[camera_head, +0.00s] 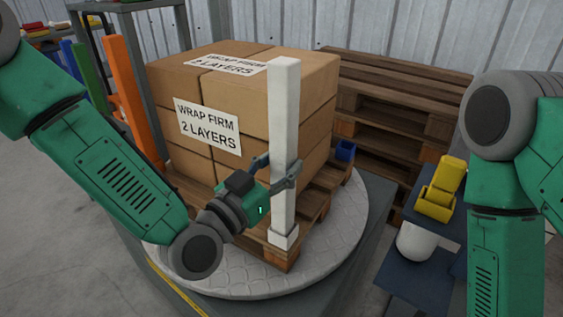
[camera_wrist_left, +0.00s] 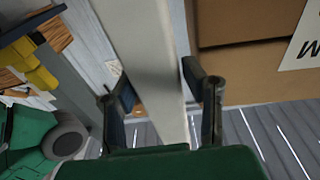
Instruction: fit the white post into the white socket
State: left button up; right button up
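The tall white post (camera_head: 284,120) stands upright at the near corner of the stacked cartons. The white socket (camera_head: 283,238) sits on the pallet corner directly under it. The post's lower end meets the socket's top, and I cannot tell how deep it sits inside. My left gripper (camera_head: 279,178) has its fingers on both sides of the post, above the socket. In the left wrist view the post (camera_wrist_left: 150,60) runs between the fingertips (camera_wrist_left: 156,78), which appear to touch its sides. My right arm shows at the right, but its gripper is out of view.
Cartons (camera_head: 270,100) labelled "WRAP FIRM 2 LAYERS" stand on a wooden pallet (camera_head: 318,200) on a round turntable (camera_head: 225,278). An orange post (camera_head: 132,100) stands behind my left arm. A blue block (camera_head: 345,150) lies on the pallet. Yellow pieces (camera_head: 440,190) sit at the right.

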pick_arm(q)
jog(key=shift+o, duration=0.8)
jog(key=shift+s+a, duration=0.15)
jog(key=shift+s, duration=0.05)
jog(key=v, duration=1.1)
jog(key=shift+s+a, duration=0.2)
jog(key=shift+f, duration=0.1)
